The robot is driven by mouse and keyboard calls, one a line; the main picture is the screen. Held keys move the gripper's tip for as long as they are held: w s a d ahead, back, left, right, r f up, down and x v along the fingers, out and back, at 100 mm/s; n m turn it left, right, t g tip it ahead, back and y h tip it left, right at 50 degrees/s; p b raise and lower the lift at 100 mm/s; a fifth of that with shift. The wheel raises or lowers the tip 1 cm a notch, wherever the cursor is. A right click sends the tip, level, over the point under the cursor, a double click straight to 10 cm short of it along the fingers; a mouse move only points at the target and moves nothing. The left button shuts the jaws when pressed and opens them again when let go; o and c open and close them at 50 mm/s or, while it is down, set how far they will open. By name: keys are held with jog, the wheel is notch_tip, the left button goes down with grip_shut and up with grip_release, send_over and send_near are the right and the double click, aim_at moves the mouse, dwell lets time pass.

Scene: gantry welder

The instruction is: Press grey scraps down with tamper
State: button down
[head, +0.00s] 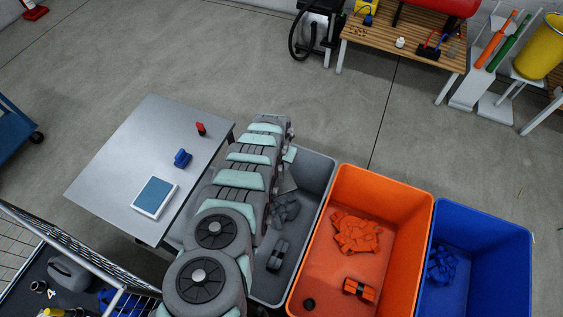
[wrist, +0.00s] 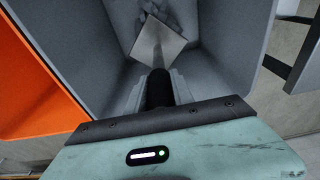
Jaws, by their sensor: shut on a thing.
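My gripper (wrist: 157,90) is shut on the black handle of the tamper. The tamper's square metal plate (wrist: 158,42) is below the gripper, inside the grey bin (wrist: 225,60). The grey scraps (wrist: 153,14) lie in a loose heap on the bin floor, just beyond the plate in the wrist view. They also show in the head view (head: 286,209). I cannot tell whether the plate touches them. My arm hides the gripper and part of the grey bin (head: 318,172) in the head view.
A dark grey bundle (head: 278,254) lies nearer in the grey bin. An orange bin (head: 385,182) and a blue bin (head: 490,232) stand to its right, with scraps in their own colours. A metal table (head: 118,165) on the left holds a blue-topped block, a blue piece and a red piece.

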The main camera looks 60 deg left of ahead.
aim_at(281, 183)
notch_tip(281, 183, down, 18)
jog(key=b, duration=1.6)
jog(key=shift+b, duration=0.4)
jog(key=shift+f, duration=0.3)
notch_tip(281, 183, down, 6)
jog(key=b, duration=0.5)
jog(key=shift+r+b, duration=0.25)
jog(key=shift+b, duration=0.15)
jog(key=shift+r, duration=0.1)
notch_tip(281, 183, up, 22)
jog(key=p, duration=2.1)
